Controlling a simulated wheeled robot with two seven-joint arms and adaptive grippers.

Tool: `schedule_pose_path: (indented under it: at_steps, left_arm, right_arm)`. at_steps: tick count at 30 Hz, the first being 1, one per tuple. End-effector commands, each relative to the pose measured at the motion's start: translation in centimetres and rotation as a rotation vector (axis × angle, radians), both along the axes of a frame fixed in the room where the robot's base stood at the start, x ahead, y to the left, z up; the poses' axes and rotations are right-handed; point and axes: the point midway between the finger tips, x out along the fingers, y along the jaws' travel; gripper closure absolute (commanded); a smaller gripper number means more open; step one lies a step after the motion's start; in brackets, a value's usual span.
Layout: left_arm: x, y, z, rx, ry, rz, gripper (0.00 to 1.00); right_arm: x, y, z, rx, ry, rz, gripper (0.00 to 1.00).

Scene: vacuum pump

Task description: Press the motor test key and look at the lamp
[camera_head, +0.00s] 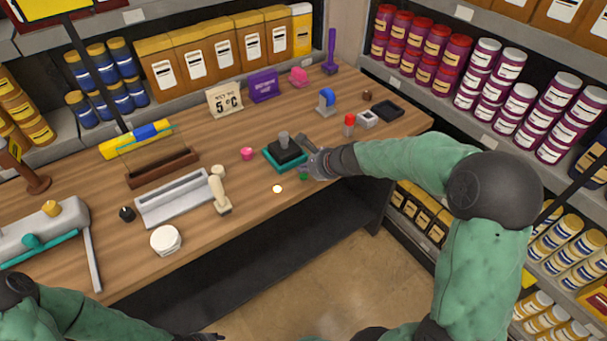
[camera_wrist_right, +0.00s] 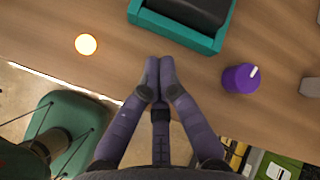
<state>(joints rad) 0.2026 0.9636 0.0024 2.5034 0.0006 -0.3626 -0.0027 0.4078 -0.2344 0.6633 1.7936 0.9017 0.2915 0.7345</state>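A small round lamp (camera_head: 277,189) glows pale orange near the front edge of the table; it also shows in the right wrist view (camera_wrist_right: 86,44). My right gripper (camera_head: 307,168) is at the table's front edge, beside the teal and black pump unit (camera_head: 271,156). In the right wrist view my right gripper (camera_wrist_right: 160,68) has its fingertips together, with nothing seen between them. A small green piece (camera_head: 303,174) shows by the fingers in the head view. I cannot make out the motor test key for certain. My left gripper (camera_head: 207,337) is low at the bottom edge, barely in view.
A purple knob (camera_wrist_right: 240,78) stands to the right of my right fingers. A pink knob (camera_head: 247,153), a cream-handled stamp (camera_head: 220,192), a grey tray (camera_head: 174,199) and a red-capped bottle (camera_head: 349,125) stand on the wooden table (camera_head: 325,83). Shelves flank it.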

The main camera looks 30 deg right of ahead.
Motion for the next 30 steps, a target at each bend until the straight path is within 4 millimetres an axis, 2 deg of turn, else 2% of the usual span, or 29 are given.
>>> schedule_pose_path:
  at_steps: [7, 23, 30]
  left_arm:
    - [0.0, 0.0, 0.4, 0.0, 0.0, 0.0, 0.6]
    - [0.0, 0.0, 4.7, 0.0, 0.0, 0.0, 0.6]
    - [0.0, 0.0, 4.7, 0.0, 0.0, 0.0, 0.6]
  right_arm:
    - [0.0, 0.0, 0.5, 0.0, 0.0, 0.0, 1.0]
    - [0.0, 0.0, 4.9, 0.0, 0.0, 0.0, 1.0]
    - [0.0, 0.0, 5.0, 0.0, 0.001, 0.001, 1.0]
